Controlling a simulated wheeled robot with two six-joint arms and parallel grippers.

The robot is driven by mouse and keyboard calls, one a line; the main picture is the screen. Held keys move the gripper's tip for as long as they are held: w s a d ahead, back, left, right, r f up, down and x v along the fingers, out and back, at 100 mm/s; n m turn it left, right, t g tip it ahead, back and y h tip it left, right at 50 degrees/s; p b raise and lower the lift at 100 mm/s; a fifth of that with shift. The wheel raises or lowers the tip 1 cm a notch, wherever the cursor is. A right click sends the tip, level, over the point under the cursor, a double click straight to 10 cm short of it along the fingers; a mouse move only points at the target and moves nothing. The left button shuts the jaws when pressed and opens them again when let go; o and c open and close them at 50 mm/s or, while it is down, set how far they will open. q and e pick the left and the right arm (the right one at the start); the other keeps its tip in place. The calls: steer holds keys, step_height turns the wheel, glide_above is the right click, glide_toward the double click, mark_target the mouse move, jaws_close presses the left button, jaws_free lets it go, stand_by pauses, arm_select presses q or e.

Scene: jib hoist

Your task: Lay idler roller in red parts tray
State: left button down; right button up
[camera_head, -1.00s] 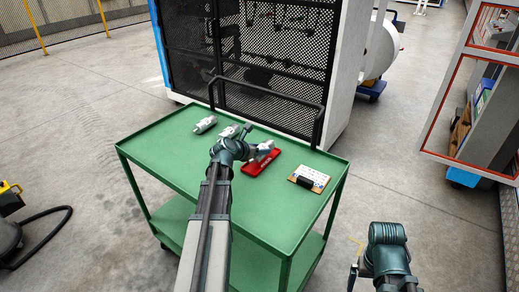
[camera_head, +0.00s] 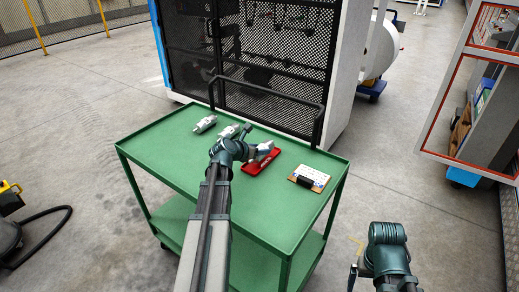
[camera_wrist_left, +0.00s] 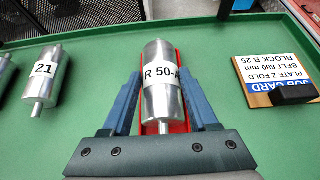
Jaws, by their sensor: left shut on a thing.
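The idler roller, a silver cylinder with a white "R 50-" label (camera_wrist_left: 161,80), lies between the fingers of my left gripper (camera_wrist_left: 163,110). The gripper is shut on it. In the head view the roller (camera_head: 265,147) is at the tip of my left arm, over the red parts tray (camera_head: 258,166). In the left wrist view the tray (camera_wrist_left: 177,62) shows as red strips along both sides of the roller. Whether the roller touches the tray floor or hangs just above it, I cannot tell. Of my right arm, a part shows at the lower right; its fingers are not clear.
The tray stands on a green cart (camera_head: 160,158). Two more silver rollers lie to its left, one marked "21" (camera_wrist_left: 43,76). A job card on a clipboard (camera_head: 309,178) lies to its right. A mesh-fronted cabinet (camera_head: 255,60) stands behind the cart. The cart's front is clear.

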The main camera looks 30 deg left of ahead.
arm_select(q)
steer(key=shift+f+b, duration=1.05)
stand_by(1.0)
steer(key=shift+c, duration=0.4)
jaws_free()
steer(key=shift+s+r, duration=0.1)
steer(key=p+v, duration=0.7)
steer(key=v, duration=0.6)
steer(key=shift+s+r, duration=0.2)
steer(key=shift+s, duration=0.1)
steer(key=shift+w+a, duration=0.1)
